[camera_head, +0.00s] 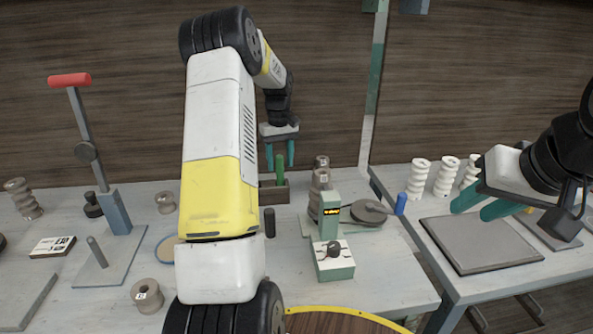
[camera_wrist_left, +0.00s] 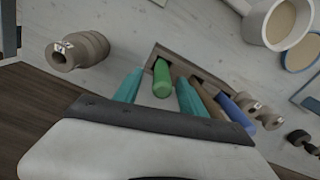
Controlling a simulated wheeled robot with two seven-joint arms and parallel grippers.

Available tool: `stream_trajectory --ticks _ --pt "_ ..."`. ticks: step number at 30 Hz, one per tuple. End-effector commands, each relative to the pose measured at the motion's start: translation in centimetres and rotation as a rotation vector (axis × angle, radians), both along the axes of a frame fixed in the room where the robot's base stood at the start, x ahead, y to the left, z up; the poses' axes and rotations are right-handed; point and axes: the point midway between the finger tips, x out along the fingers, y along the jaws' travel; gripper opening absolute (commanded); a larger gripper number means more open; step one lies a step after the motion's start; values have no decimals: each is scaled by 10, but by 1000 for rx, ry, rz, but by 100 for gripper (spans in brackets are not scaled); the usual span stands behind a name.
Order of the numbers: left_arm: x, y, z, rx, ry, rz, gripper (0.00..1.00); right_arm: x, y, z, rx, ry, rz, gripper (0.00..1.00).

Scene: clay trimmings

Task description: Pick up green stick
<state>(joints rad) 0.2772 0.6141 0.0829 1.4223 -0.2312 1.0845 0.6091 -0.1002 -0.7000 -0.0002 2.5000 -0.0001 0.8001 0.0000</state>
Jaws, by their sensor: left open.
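The green stick (camera_head: 280,168) stands upright in a dark wooden holder (camera_head: 274,195) on the left table. It also shows in the left wrist view (camera_wrist_left: 162,80), between the two teal fingers. My left gripper (camera_head: 280,155) is open and points down just above the holder, with its fingers on either side of the stick's upper part. I cannot tell whether either finger touches it. My right gripper (camera_head: 483,207) is at the right over the other table, its teal fingers apart and nothing seen between them.
Ribbed spools (camera_head: 320,178) and a small green device (camera_head: 329,215) stand right of the holder. A grey board (camera_head: 480,245) lies on the right table.

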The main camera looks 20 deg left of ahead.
Motion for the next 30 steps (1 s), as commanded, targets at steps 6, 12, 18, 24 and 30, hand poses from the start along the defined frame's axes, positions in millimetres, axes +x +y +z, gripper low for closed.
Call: stream_trajectory --ticks 6,12,18,24,30 --pt "-3 2 -33 0 4 -1 48 0 0 0 0 0 0 36" --pt "-3 2 -49 1 1 -1 48 0 0 0 0 0 0 36" --pt "-2 2 -49 0 0 -1 48 0 0 0 0 0 0 36" --pt "-2 2 -49 0 0 -1 9 0 0 0 0 0 0 36" --pt "-2 2 -49 1 -1 -1 0 0 0 0 0 0 0 36"
